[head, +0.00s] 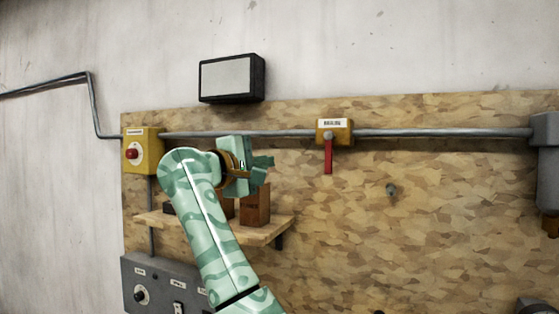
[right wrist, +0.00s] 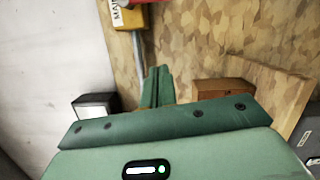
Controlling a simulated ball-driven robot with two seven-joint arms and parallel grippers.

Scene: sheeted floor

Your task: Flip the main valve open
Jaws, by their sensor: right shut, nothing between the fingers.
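The main valve is a yellow box (head: 345,130) with a white label on a grey pipe. Its red lever (head: 328,156) hangs straight down from a round pivot. In the right wrist view, the yellow box (right wrist: 132,18) shows at the top edge with part of its label, and a bit of red beside it. My right gripper (head: 264,168) is shut and empty, left of the lever and clearly apart from it. Its closed fingers also show in the right wrist view (right wrist: 157,88). My left gripper is out of view.
A yellow box with a red button (head: 131,153) is at the left. A black-framed screen (head: 231,78) hangs above the pipe (head: 430,132). Brown blocks (head: 256,204) stand on a wooden shelf (head: 262,234) just below my gripper. The board around the lever is clear.

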